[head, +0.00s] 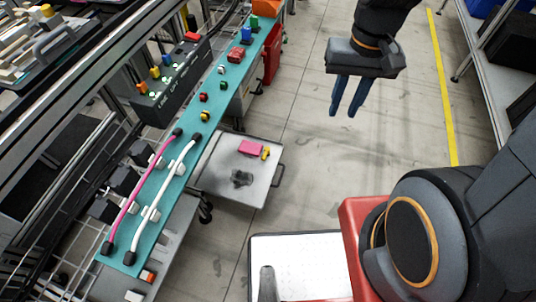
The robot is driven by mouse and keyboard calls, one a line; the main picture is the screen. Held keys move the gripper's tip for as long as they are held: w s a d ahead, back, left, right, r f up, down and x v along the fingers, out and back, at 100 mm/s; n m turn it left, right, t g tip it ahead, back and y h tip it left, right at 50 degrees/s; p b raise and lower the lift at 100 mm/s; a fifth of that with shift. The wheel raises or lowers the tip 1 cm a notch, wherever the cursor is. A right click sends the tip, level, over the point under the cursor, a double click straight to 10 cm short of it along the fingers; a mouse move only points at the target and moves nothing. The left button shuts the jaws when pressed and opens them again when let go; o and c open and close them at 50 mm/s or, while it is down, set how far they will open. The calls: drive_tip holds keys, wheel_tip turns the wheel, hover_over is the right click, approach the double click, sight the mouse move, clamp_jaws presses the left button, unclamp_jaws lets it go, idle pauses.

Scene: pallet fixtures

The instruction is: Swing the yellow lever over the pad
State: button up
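A small yellow piece (266,153), which looks like the lever, shows on the grey cart top (225,186). It sits close to the right side of a flat pink pad (250,148) and does not appear to cover it. The lever's pivot is too small to make out. My gripper (344,114) hangs at the upper right, over the floor and away from the cart. Its two blue fingers point down with a gap between them and nothing in it.
A dark item (241,178) lies on the cart. A teal bench (215,102) on the left carries pink and white cables, buttons and coloured blocks. A control box (174,82) stands beside it. A shelf (500,60) is at the right. Floor is clear between cart and yellow line.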

drive_tip(key=w+a+f+m+b, duration=0.2)
drive_tip(key=w+f+m+b, duration=0.1)
drive_tip(key=f, duration=0.4)
drive_tip(key=w+a+f+m+y+b, duration=0.1)
drive_tip(key=w+a+f+m+b, duration=0.1)
drive_tip(key=w+f+b, duration=0.3)
drive_tip(key=w+a+f+m+b, duration=0.2)
drive_tip(key=w+f+m+b, duration=0.3)
drive_tip(key=f, duration=0.5)
drive_tip(key=shift+y, duration=0.3)
clamp_jaws()
drive_tip(key=w+a+f+m+b, duration=0.1)
drive_tip(key=w+f+m+b, duration=0.2)
drive_tip(key=f, duration=0.5)
drive_tip(key=w+a+f+m+b, duration=0.1)
drive_tip(key=w+f+m+b, duration=0.2)
drive_tip(key=f+b, duration=0.3)
drive_tip(key=w+a+f+m+b, duration=0.2)
drive_tip(key=w+f+m+b, duration=0.2)
drive_tip(key=f, duration=0.7)
drive_tip(key=shift+m+t+b, duration=0.4)
drive_tip(key=shift+m+b, duration=0.05)
drive_tip(key=shift+m, duration=0.25)
drive_tip(key=shift+w, duration=0.1)
